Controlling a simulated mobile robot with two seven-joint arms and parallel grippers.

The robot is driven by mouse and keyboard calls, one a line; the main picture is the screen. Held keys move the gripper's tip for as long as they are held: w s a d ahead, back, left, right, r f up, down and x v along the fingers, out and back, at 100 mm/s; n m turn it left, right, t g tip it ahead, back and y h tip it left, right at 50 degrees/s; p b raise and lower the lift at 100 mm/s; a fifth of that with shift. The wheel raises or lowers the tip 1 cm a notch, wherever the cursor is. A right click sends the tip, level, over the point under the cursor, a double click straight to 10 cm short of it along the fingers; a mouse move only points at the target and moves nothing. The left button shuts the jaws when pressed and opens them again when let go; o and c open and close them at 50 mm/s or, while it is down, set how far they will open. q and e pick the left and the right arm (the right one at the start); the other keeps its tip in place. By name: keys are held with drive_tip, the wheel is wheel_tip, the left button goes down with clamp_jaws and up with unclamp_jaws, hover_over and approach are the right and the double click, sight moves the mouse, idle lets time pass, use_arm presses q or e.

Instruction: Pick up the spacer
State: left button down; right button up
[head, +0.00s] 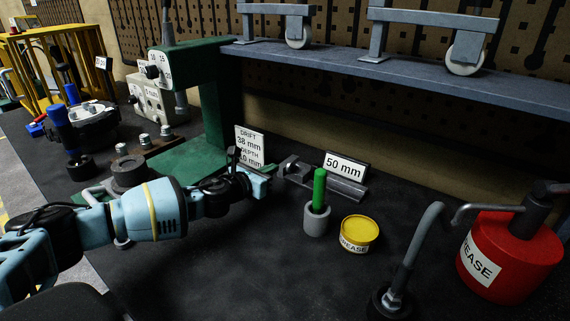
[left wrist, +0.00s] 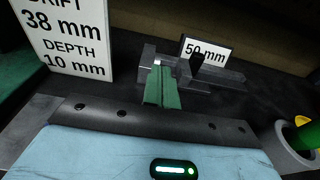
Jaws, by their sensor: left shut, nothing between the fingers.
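I cannot tell for certain which part is the spacer. A short grey tube-like piece (head: 317,221) stands on the dark bench with a green rod (head: 319,188) upright in it; it shows partly at the right edge of the left wrist view (left wrist: 291,150). A grey metal fixture (head: 330,182) lies behind it, by the "50 mm" sign (head: 346,167). My left gripper (head: 268,172) is shut and empty, left of the fixture and pointing at its left end. In the left wrist view its greenish fingers (left wrist: 162,86) overlap the fixture (left wrist: 222,77). My right gripper is not in view.
A "38 mm" drift sign (head: 249,147) stands close behind my left gripper. A green press (head: 213,105) is at left. A yellow grease tin (head: 359,231) and red grease can (head: 509,256) are at right. A shelf (head: 400,78) overhangs the back.

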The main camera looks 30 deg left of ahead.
sight(291, 167)
use_arm(q)
drive_tip(key=x, duration=0.4)
drive_tip(key=r+x, duration=0.1)
drive_tip(key=x, duration=0.1)
drive_tip(key=shift+w+d+b, duration=0.1)
drive_tip(key=shift+w+b, duration=0.25)
drive_tip(key=shift+w, duration=0.1)
drive_tip(key=shift+w+f, duration=0.1)
drive_tip(key=shift+f, duration=0.75)
drive_tip(key=shift+f, duration=0.1)
